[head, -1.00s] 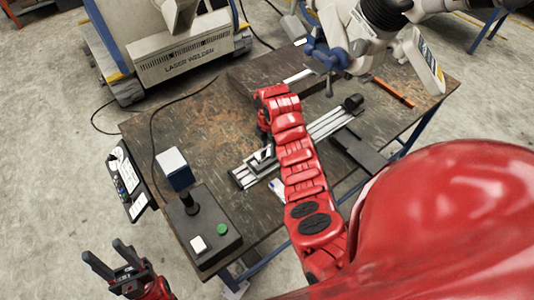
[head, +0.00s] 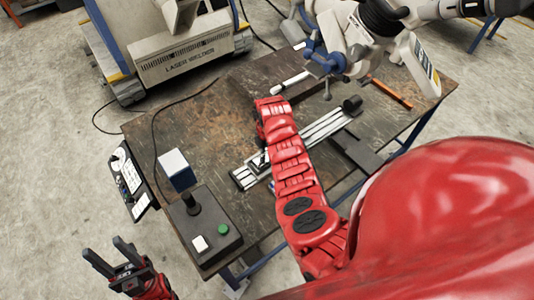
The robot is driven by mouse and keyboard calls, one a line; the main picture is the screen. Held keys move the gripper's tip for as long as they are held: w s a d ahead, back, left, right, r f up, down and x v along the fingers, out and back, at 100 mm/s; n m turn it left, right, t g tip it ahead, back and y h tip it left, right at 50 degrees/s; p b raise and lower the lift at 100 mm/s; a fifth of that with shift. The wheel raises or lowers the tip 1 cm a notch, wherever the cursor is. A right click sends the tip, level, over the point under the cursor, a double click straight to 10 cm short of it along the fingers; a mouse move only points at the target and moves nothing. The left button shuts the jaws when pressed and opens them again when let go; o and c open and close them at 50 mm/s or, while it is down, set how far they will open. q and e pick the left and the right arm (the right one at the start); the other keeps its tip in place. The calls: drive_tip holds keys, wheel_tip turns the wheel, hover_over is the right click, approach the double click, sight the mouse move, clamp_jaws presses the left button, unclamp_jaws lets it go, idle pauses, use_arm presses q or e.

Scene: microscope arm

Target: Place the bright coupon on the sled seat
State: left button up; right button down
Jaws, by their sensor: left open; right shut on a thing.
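A silver rail (head: 325,127) with a dark knob at its far right end lies diagonally across the table. A small dark block (head: 259,160) near its left end may be the sled; its seat is mostly hidden by my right arm. My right wrist (head: 263,128) is above the left part of the rail. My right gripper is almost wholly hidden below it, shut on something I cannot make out. I cannot pick out the bright coupon. My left gripper (head: 104,248) is open and empty, off the table's front left corner.
A white microscope arm with blue joints (head: 322,62) overhangs the back right. A pale rod (head: 290,82) lies near a dark slab. A control box (head: 205,232), a blue-and-white cube (head: 177,168) and a panel (head: 130,181) stand left. An orange bar (head: 392,94) lies right.

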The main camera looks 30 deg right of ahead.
drive_tip(key=shift+c, duration=1.7)
unclamp_jaws()
